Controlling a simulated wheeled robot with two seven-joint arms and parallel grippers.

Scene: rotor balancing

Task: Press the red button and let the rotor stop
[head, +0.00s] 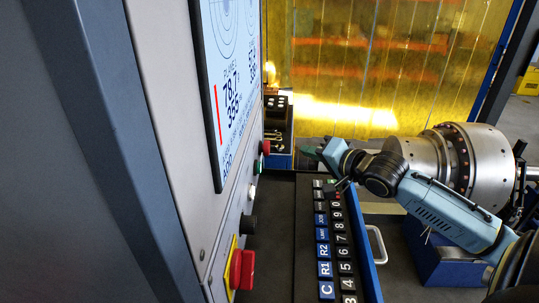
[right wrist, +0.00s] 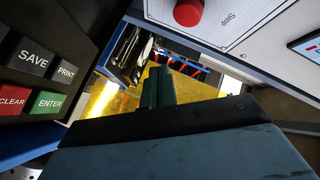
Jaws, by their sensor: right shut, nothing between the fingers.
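The red button (head: 265,147) is small and sits on the light control panel at the left of the head view. In the right wrist view the red button (right wrist: 188,12) is at the top edge, on a white plate marked "Stop". My right gripper (head: 314,151) is shut and empty, to the right of the button and apart from it, above the keypad's far end. Its closed fingers (right wrist: 157,87) show below the button in the right wrist view. A large steel cylinder (head: 478,165), seemingly the rotor, is at the right; I cannot tell whether it turns. My left gripper is not in view.
A keypad (head: 334,245) with a blue frame juts out below my right arm. A screen (head: 226,70) is on the panel. A red rotary switch (head: 242,268) on a yellow plate is lower down. A yellow translucent curtain (head: 370,70) hangs behind.

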